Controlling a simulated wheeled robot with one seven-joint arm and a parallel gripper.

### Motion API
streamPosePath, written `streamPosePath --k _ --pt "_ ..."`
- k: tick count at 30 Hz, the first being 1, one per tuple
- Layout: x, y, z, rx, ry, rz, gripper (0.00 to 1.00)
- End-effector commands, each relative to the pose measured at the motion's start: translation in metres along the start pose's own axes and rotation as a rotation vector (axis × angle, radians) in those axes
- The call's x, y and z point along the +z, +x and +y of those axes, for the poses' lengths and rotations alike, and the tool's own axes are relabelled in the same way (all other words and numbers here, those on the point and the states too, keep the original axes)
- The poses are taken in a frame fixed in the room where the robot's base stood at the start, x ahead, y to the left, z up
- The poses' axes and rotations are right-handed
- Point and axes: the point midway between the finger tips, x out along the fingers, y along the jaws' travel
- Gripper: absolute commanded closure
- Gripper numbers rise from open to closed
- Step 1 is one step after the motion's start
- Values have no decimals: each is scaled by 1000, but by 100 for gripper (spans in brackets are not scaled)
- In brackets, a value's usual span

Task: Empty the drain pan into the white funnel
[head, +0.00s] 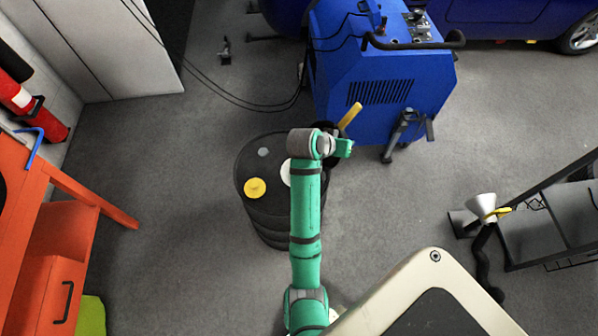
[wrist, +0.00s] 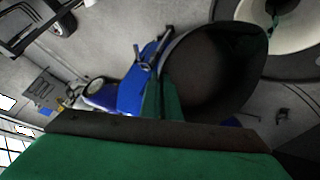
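The dark drain pan (wrist: 215,75) fills the upper middle of the wrist view, its round open side facing the camera and its inside dark. My gripper (head: 343,148) appears shut on the pan's edge; a green finger (wrist: 160,102) lies against it in the wrist view. In the head view, only a dark bit of the pan (head: 327,127) shows behind my wrist. The white funnel (head: 286,172) sits on top of the black drum, partly hidden by my arm. It shows at the upper right in the wrist view (wrist: 300,45), next to the pan. Any liquid is unclear.
The black drum (head: 262,215) has a yellow cap (head: 255,188). A yellow bar (head: 350,115) shows beside my gripper, before the blue machine (head: 385,85). An orange bench (head: 60,240) is left. A pale cone (head: 482,206) stands right by a dark rack.

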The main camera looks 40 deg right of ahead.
Motion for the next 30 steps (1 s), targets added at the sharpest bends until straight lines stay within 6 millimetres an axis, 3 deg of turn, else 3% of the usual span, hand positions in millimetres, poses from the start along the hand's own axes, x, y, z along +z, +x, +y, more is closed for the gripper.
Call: streamPosePath --k 30 --pt "12 -21 -14 68 -15 90 100"
